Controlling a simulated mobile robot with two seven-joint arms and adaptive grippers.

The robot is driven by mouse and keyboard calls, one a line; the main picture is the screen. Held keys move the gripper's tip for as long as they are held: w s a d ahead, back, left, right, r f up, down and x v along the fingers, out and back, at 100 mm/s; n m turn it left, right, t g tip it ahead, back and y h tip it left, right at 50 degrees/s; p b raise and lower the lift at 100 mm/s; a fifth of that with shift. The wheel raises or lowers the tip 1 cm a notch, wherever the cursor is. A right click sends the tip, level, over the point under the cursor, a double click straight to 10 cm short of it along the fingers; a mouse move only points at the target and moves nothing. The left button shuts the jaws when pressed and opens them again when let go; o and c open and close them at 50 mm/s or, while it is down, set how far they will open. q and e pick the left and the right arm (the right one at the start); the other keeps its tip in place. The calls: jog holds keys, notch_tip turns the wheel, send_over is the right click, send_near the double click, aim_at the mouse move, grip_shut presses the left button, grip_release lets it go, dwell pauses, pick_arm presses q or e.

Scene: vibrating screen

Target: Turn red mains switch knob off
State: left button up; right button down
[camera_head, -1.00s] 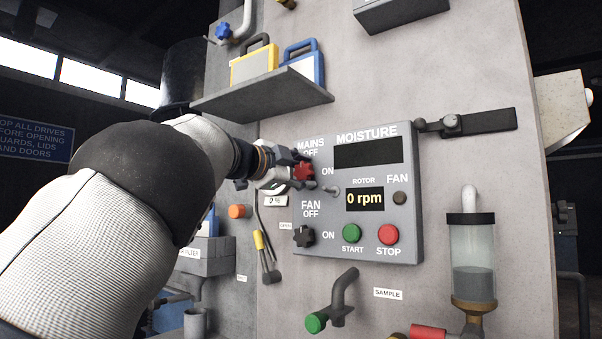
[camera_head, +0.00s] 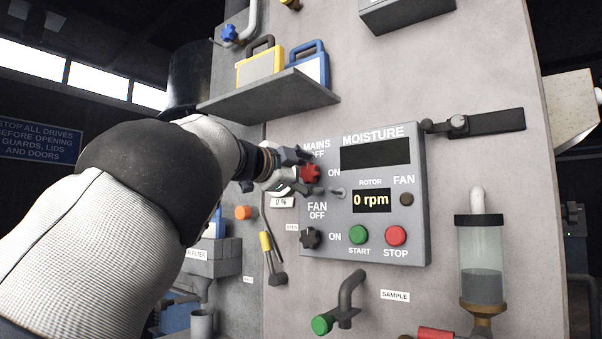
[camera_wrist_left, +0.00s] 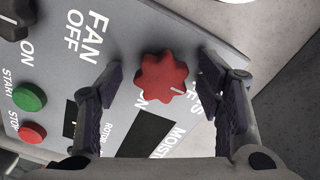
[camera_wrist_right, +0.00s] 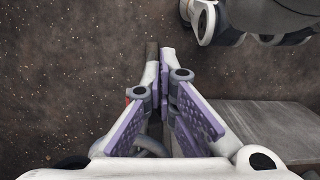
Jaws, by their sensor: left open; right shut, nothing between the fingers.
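The red mains switch knob (camera_head: 310,173) sits on the left side of the grey control panel (camera_head: 413,215), beside the MAINS OFF and ON lettering. My left gripper (camera_head: 298,172) is at the knob, partly covering it in the head view. In the left wrist view the star-shaped red knob (camera_wrist_left: 162,76) lies between the open fingers, with a gap visible on both sides. Its white mark points to the lower right there, toward partly hidden lettering. My right gripper (camera_wrist_right: 161,75) is shut and empty in its wrist view, away from the panel.
A black fan knob (camera_head: 310,238) is below the red knob. Green start (camera_head: 358,234) and red stop (camera_head: 396,235) buttons are lower right. A shelf (camera_head: 270,97) with two cases juts out above.

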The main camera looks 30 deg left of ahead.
pick_arm(q)
jog(key=s, duration=1.1)
jog(key=shift+s+a, duration=0.4)
